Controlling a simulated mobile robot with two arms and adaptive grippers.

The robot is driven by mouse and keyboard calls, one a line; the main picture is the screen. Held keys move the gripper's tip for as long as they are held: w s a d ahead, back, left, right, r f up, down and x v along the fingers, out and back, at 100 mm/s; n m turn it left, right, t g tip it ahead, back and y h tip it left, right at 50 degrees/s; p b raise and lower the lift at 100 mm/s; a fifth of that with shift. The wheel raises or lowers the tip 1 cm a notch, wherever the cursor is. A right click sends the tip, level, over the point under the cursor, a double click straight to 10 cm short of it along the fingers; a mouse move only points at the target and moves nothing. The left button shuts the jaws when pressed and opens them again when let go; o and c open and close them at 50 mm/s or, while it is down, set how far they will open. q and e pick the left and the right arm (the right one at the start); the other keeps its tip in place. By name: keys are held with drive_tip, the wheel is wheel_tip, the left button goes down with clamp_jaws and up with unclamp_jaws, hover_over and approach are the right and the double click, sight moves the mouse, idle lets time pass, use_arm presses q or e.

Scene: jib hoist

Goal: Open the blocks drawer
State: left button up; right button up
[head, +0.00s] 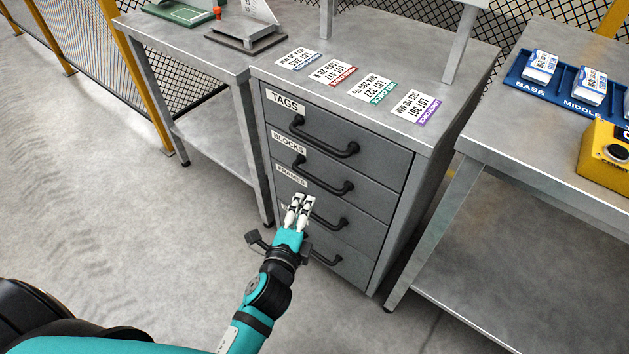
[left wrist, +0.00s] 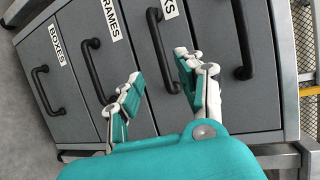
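The blocks drawer (head: 375,196) is the second from the top in the grey cabinet, under the tags drawer, and looks shut flush with the front. Its black bar handle (head: 322,176) also shows in the left wrist view (left wrist: 157,45). My left gripper (head: 299,208) is in front of the cabinet and overlaps the frames drawer in the head view. In the left wrist view its fingers (left wrist: 158,82) are spread and empty. The blocks handle appears between the fingertips there, its lower end partly behind one finger; contact cannot be told. My right gripper is not in view.
The tags handle (head: 325,136) is just above, the frames handle (head: 332,220) just below. Printed lot cards (head: 371,90) lie on the cabinet top. A bench with a blue tray (head: 563,90) and yellow device (head: 605,155) stands right. Floor is clear at left.

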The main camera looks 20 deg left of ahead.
sight(315, 179)
use_arm(q)
drive_tip(key=shift+w+a+f+b, duration=0.1)
drive_tip(key=shift+w+f+b, duration=0.2)
drive_tip(key=shift+w, duration=1.6)
drive_tip(key=shift+w+a+f+b, duration=0.1)
drive_tip(key=shift+w+f, duration=0.35)
drive_tip(key=shift+w, duration=1.4)
drive_tip(key=shift+w+a+f+b, duration=0.1)
drive_tip(key=shift+w+f+b, duration=0.2)
drive_tip(key=shift+w, duration=1.6)
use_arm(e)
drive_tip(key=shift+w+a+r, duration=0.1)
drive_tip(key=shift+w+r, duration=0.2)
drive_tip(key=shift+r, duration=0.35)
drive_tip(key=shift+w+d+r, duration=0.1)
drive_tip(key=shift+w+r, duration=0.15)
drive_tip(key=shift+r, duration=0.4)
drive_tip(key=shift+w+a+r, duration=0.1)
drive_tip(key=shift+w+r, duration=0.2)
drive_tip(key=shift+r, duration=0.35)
use_arm(q)
drive_tip(key=shift+c, duration=0.5)
clamp_jaws()
drive_tip(key=shift+s, duration=0.1)
